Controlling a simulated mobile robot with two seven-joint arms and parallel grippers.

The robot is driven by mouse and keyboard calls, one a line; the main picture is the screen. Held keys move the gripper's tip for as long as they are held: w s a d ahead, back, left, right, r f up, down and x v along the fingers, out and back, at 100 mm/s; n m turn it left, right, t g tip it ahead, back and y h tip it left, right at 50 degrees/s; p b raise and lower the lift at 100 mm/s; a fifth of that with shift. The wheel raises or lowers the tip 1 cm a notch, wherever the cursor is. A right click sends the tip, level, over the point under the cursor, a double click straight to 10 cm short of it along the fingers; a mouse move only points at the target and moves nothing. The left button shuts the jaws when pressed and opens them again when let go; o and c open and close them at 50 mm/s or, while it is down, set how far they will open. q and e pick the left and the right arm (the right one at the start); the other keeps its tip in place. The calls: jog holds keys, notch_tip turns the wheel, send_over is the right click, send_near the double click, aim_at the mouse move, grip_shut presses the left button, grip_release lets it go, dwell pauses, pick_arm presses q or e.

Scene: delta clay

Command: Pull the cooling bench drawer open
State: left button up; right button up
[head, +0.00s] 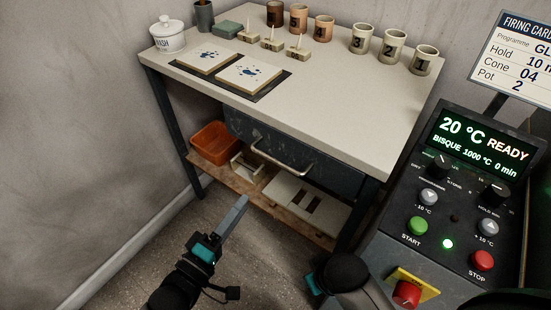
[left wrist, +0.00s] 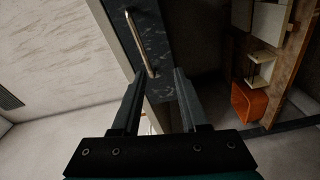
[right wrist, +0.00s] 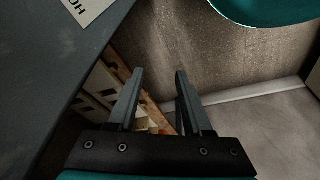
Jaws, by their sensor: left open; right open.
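The cooling bench (head: 330,75) has a dark speckled drawer (head: 333,172) under its pale top, with its front seemingly flush with the frame. A pale metal bar handle (head: 282,158) runs across the drawer front. My left gripper (head: 239,203) is in front of and below the handle, open and empty, apart from it. In the left wrist view the handle (left wrist: 138,40) and drawer front (left wrist: 158,28) lie ahead of the open fingers (left wrist: 157,73). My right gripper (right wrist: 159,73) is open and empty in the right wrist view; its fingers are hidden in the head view.
The control panel (head: 440,205) stands close on the right. The lower shelf (head: 212,171) holds an orange bin (head: 213,143) and pale boards (head: 290,190). Numbered cups, tiles (head: 250,76) and a lidded white pot (head: 167,38) stand on top. Floor is clear before the bench.

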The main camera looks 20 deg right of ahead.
aim_at(275, 159)
pick_arm(q)
jog(key=shift+w+d+r+n+h+b, duration=0.2)
jog(key=shift+w+d+r+h+b, duration=0.45)
jog(key=shift+w+d, duration=0.9)
jog(key=shift+w+d+r+n+h+b, duration=0.2)
jog(key=shift+w+d+r+h+b, duration=0.25)
jog(key=shift+w+d+b, duration=1)
jog(key=shift+w+d+r+n+h+b, duration=0.3)
jog(key=shift+w+d+r, duration=0.6)
jog(key=shift+d, duration=1.3)
pick_arm(e)
notch_tip(275, 159, up, 8)
jog(key=w+t, duration=0.1)
jog(key=shift+f+t, duration=0.25)
jog(key=shift+t, duration=0.05)
pick_arm(q)
jog(key=shift+w+f, duration=0.15)
pick_arm(e)
jog(key=shift+a, duration=0.1)
pick_arm(q)
grip_shut()
